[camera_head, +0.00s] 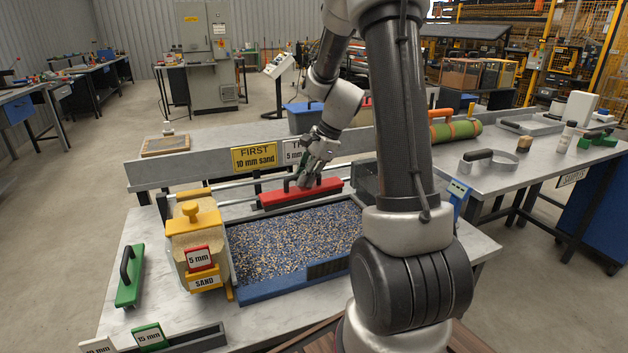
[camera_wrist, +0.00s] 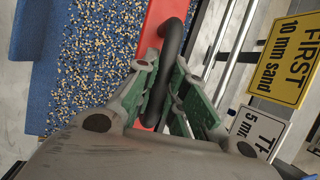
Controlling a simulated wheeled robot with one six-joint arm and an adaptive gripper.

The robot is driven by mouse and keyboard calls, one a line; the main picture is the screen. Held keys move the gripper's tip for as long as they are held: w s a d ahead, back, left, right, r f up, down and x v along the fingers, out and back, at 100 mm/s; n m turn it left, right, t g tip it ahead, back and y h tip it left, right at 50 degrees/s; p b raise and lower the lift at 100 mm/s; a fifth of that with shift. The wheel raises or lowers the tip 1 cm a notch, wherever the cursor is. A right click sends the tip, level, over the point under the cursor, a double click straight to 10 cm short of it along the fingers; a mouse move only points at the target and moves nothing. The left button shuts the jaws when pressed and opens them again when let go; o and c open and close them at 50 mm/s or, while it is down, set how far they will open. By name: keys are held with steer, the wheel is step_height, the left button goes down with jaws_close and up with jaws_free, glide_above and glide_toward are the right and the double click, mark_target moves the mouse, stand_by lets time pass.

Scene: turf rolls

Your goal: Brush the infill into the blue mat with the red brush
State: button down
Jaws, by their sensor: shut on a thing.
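The blue mat (camera_head: 300,287) lies on the metal table, its surface (camera_head: 295,240) thickly speckled with tan and dark infill grains. The red brush (camera_head: 318,192) lies along the mat's far edge, level and lengthwise. My gripper (camera_head: 303,183) is above the brush, shut on its dark arched handle. In the wrist view the green-padded gripper fingers (camera_wrist: 172,100) close around the black handle (camera_wrist: 172,45), with the red brush body (camera_wrist: 155,25) beneath. Grains on the mat (camera_wrist: 100,45) show beside the brush. The brush's underside is hidden, so I cannot tell whether it touches the mat.
A yellow sand hopper (camera_head: 196,240) labelled 5 mm stands at the mat's left end. A green tool (camera_head: 130,275) with a black handle lies farther left. A sign reading FIRST 10 mm sand (camera_head: 254,157) is on the rail behind. My arm hides the mat's right end.

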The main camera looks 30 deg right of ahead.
mark_target(302, 193)
steer(key=s, duration=0.1)
steer(key=s+a+f, duration=0.1)
steer(key=shift+s+a+f+m, duration=0.15)
steer(key=shift+s+m, duration=0.15)
steer(key=shift+s, duration=0.05)
step_height(302, 193, down, 7)
stand_by(0.5)
steer(key=s+a, duration=0.6)
steer(key=a, duration=0.3)
stand_by(0.3)
steer(key=shift+f, duration=1.45)
stand_by(1.1)
steer(key=shift+s+d, duration=0.15)
steer(key=shift+d, duration=0.65)
steer(key=shift+s+d, duration=0.1)
steer(key=shift+d, duration=0.7)
